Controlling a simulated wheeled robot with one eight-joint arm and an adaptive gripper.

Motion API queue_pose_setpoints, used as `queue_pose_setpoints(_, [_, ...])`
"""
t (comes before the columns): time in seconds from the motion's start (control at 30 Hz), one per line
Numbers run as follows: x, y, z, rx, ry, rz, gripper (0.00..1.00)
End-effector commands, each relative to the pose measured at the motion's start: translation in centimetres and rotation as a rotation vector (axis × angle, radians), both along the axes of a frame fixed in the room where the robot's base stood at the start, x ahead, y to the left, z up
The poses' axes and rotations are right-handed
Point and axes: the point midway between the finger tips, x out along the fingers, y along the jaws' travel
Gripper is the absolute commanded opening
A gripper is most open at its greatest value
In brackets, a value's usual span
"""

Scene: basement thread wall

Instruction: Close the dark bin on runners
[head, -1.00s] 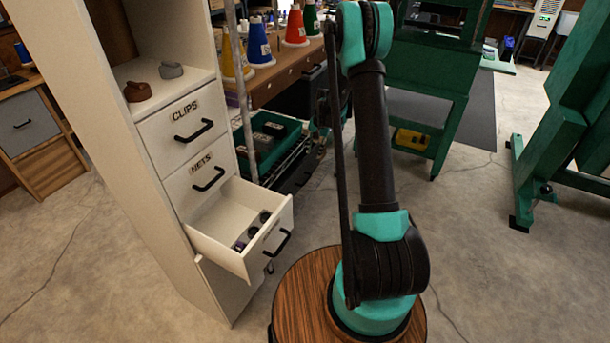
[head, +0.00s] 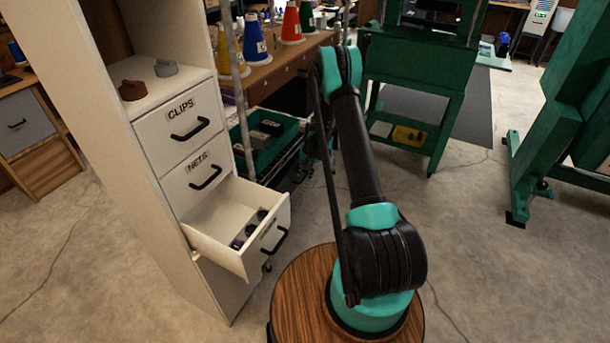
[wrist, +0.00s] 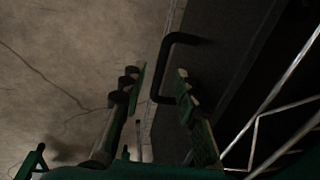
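In the wrist view a broad dark face (wrist: 225,40), which looks like the dark bin, carries a black bar handle (wrist: 182,38). My gripper (wrist: 160,78) is open, its two green-and-dark fingers apart. The handle's lower end shows between the fingertips, nearer the right finger; I cannot tell whether they touch. In the head view my arm reaches toward the wire rack under the bench, and the gripper is mostly hidden behind it.
A white cabinet (head: 145,205) stands left of my arm, with drawers marked CLIPS and NETS. Its lower drawer (head: 252,262) is pulled out and holds small dark items. Coloured cones (head: 255,40) stand on the bench.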

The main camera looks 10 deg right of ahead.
Motion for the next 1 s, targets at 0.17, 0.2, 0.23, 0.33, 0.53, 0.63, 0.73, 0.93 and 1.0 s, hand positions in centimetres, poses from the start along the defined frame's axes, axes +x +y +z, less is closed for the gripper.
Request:
queue_pose_setpoints(0.17, [0.05,0.08,-0.51,0.000,0.000,0.000,0.31])
queue_pose_setpoints(0.2, [0.05,0.08,-0.52,0.000,0.000,0.000,0.31])
queue_pose_setpoints(0.23, [0.05,0.08,-0.52,0.000,0.000,0.000,0.31])
queue_pose_setpoints(0.33, [0.04,0.08,-0.50,0.000,0.000,0.000,0.31])
queue_pose_setpoints(0.53, [0.04,0.08,-0.48,0.000,0.000,0.000,0.10])
queue_pose_setpoints(0.63, [0.04,0.08,-0.48,0.000,0.000,0.000,0.00])
queue_pose_setpoints(0.73, [0.04,0.08,-0.47,0.000,0.000,0.000,0.00])
queue_pose_setpoints(0.93, [0.04,0.07,-0.47,0.000,0.000,0.000,0.00])
queue_pose_setpoints(1.0, [0.06,0.10,-0.47,0.000,0.000,0.000,0.00])
